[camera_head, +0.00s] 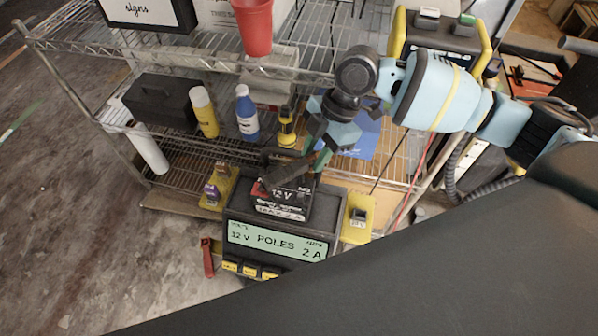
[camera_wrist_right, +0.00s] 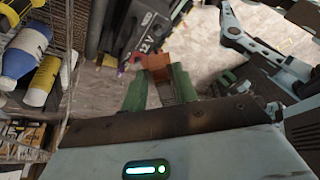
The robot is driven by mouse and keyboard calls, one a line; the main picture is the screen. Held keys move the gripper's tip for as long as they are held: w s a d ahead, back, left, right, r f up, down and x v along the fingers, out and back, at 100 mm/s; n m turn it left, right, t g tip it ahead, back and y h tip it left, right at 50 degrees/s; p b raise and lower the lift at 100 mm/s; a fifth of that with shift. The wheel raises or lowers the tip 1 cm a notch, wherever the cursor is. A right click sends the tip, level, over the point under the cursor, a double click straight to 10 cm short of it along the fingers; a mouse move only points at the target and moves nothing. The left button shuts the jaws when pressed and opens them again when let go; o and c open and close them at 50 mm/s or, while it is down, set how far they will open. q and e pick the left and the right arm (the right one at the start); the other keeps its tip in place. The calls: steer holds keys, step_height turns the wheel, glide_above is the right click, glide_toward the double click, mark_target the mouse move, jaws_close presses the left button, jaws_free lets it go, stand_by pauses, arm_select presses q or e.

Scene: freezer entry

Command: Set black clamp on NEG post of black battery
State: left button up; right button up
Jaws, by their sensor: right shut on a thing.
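The black battery (camera_head: 283,203), marked 12 V, stands on a dark charger (camera_head: 277,240) whose screen reads 12 V POLES 2 A. My right gripper (camera_head: 323,158) is at the battery's upper right, shut on the dark clamp (camera_head: 285,171) over its top. The battery also shows in the right wrist view (camera_wrist_right: 140,38), just beyond the green fingertips (camera_wrist_right: 160,90); a red-brown piece lies between them. I cannot tell whether the clamp touches the NEG post, which is hidden. My left gripper (camera_wrist_right: 224,52) shows only in the right wrist view, fingers apart and empty.
A wire shelf (camera_head: 190,55) behind holds a red cup (camera_head: 257,28), a yellow bottle (camera_head: 204,112), a blue bottle (camera_head: 246,113) and a black box (camera_head: 160,100). A red clamp (camera_head: 208,258) hangs at the charger's left. Yellow holders flank the charger.

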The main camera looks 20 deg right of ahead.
mark_target(306, 159)
steer(key=f+n+g, duration=0.1)
steer(key=n, duration=0.2)
steer(key=a+f+n+g+h, duration=0.1)
steer(key=n, duration=0.2)
steer(key=a+n+g+h, duration=0.1)
steer(key=n, duration=0.3)
steer(key=shift+f, duration=0.4)
steer(key=n, duration=0.1)
steer(key=f+n+h, duration=0.1)
steer(key=n, duration=0.1)
steer(key=a+n+h, duration=0.1)
steer(key=n, duration=0.1)
steer(key=shift+f+g+p, duration=0.15)
steer(key=shift+g+p, duration=0.15)
steer(key=shift+p, duration=0.1)
steer(key=n+h, duration=0.1)
steer(key=n, duration=0.1)
steer(key=f+n, duration=0.1)
steer(key=n, duration=0.1)
steer(key=n+h, duration=0.1)
steer(key=n, duration=0.1)
steer(key=shift+s+a+f+h, duration=0.2)
steer(key=shift+a+h, duration=0.1)
steer(key=shift+a, duration=0.1)
